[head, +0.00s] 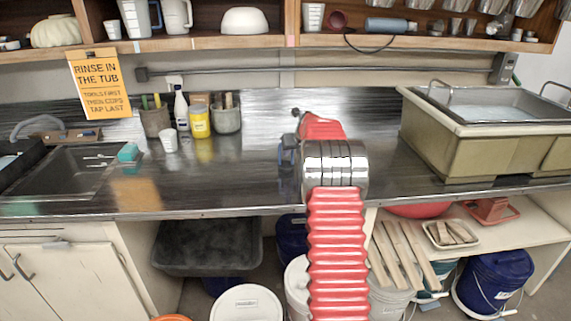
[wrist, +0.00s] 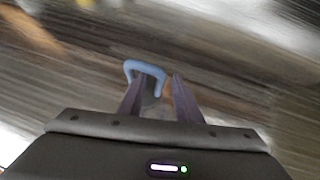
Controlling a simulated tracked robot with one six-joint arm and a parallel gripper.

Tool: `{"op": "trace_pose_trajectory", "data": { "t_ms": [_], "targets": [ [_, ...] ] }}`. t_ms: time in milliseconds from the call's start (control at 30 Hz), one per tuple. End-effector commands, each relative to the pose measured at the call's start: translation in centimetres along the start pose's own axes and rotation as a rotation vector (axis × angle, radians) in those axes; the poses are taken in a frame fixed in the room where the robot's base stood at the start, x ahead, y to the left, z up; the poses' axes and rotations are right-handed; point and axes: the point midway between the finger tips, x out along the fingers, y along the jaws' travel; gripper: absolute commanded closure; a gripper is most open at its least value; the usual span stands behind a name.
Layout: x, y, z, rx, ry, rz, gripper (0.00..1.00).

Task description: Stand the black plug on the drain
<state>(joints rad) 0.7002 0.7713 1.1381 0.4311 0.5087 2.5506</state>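I cannot make out the black plug or the drain in either view. The dark sink (head: 72,172) is set in the counter at the left, and its floor is mostly hard to see. My gripper (head: 287,155) is above the middle of the counter in the head view, left of my red arm. In the wrist view its two dark fingers (wrist: 160,82) stand apart. A blue loop with a grey part (wrist: 145,68) shows at the fingertips, partly behind the left finger. I cannot tell whether the fingers grip it. The wrist background is streaked.
A large beige tub (head: 470,145) fills the counter's right end. The counter's middle (head: 235,165) is clear.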

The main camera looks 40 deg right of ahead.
Motion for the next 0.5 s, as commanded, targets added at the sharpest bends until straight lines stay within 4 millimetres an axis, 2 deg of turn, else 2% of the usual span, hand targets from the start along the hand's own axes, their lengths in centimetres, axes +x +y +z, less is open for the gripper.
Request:
{"op": "trace_pose_trajectory", "data": {
  "t_ms": [200, 500],
  "targets": [
    [1.45, -0.01, 0.01, 0.0, -0.001, 0.0, 0.69],
    [1.49, -0.03, 0.0, 0.0, -0.001, 0.0, 0.69]
  ]
}}
